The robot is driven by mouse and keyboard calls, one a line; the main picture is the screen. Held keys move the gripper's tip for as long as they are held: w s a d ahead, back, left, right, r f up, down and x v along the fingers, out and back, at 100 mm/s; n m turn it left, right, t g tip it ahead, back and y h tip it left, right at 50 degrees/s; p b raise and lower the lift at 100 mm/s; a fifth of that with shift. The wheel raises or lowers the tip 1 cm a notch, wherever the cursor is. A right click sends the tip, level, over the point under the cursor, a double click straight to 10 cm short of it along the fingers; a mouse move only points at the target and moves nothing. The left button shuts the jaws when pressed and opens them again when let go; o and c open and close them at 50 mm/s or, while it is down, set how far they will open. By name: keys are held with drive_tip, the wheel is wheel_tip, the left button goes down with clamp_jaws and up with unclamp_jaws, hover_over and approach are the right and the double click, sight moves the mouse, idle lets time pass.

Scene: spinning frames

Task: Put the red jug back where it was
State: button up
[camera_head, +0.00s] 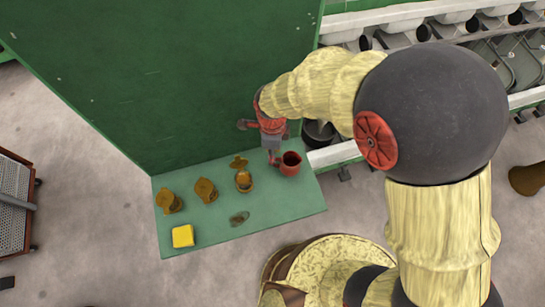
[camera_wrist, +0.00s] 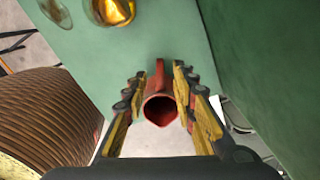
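The red jug (camera_head: 290,163) stands upright near the right end of the green tabletop (camera_head: 255,222) in the head view. In the wrist view the red jug (camera_wrist: 159,110) shows mouth-on, its handle toward the top of the picture. My gripper (camera_wrist: 159,85) has one finger on each side of the jug, very near it; I cannot tell whether the pads touch it. In the head view my gripper (camera_head: 268,140) is just up and left of the jug, partly hidden by my wrist. Whether the jug's base rests on the tabletop is not clear.
Several orange-brown jugs (camera_head: 205,190) stand in a row to the left. A yellow block (camera_head: 183,236) and a dark flat item (camera_head: 239,218) lie in front. A tall green panel (camera_head: 160,75) rises behind. A dark pot (camera_head: 318,133) is close behind the jug, at right.

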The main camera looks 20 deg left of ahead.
wheel_tip(320, 180, up, 7)
drive_tip(key=shift+r, duration=0.2)
drive_tip(key=w+d+r+n+t+y, duration=0.15)
drive_tip(key=d+r+n, duration=0.55)
drive_tip(key=d+r, duration=0.75)
drive_tip(key=s+d+r+n+t, duration=0.1)
drive_tip(key=s+d+r+n, duration=0.1)
drive_tip(key=d, duration=0.3)
drive_tip(key=s+d+r+n+t+h, duration=0.1)
drive_tip(key=s+d+r+n, duration=0.1)
drive_tip(key=s+d+n, duration=0.2)
drive_tip(key=s+d+r+n+t, duration=0.2)
drive_tip(key=s+d+n, duration=0.1)
drive_tip(key=d, duration=0.3)
drive_tip(key=shift+s+r, duration=0.15)
drive_tip(key=shift+r, duration=0.2)
